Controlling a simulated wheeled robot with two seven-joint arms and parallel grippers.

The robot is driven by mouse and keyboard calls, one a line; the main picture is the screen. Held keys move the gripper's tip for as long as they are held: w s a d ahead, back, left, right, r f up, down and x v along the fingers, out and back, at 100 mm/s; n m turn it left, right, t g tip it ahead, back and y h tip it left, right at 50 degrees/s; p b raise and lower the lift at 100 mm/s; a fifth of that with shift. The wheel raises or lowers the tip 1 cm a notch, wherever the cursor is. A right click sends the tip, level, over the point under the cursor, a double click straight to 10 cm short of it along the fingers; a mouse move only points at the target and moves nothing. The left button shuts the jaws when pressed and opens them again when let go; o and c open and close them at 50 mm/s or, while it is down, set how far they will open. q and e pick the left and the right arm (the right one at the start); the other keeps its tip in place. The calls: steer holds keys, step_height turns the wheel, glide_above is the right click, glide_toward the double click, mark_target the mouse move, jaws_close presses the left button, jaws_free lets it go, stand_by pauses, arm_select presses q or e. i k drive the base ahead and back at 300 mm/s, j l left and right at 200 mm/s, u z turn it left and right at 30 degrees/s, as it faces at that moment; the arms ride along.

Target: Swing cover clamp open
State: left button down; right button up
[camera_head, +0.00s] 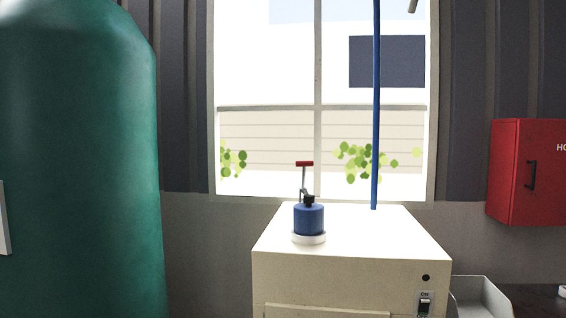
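A cream machine cabinet (350,255) stands at the lower middle. On its top sits a small blue cylinder (309,219) on a white ring base (309,238), with a dark knob (309,200) on top. A thin metal lever with a red handle (304,164) stands upright right behind the knob; it looks like the cover clamp. I cannot tell whether the lever presses on the cylinder. Neither of my grippers is in view.
A large green tank (80,160) fills the left side. A blue pole (376,110) rises behind the cabinet top. A red wall box (528,172) hangs at the right. A grey open bin (483,298) stands right of the cabinet, beside a switch (425,304).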

mark_target(303, 164)
steer(key=i+j+z, duration=0.1)
steer(key=z, duration=0.35)
steer(key=i+j+z, duration=0.2)
steer(key=z, duration=0.2)
steer(key=i+j+z, duration=0.1)
steer(key=j, duration=0.25)
steer(key=i+j, duration=0.25)
steer(key=i+j+z, duration=0.15)
steer(key=j, duration=0.3)
steer(key=i+j, duration=0.15)
steer(key=j, duration=0.2)
steer(key=i+j+z, duration=0.15)
steer(key=j, duration=0.2)
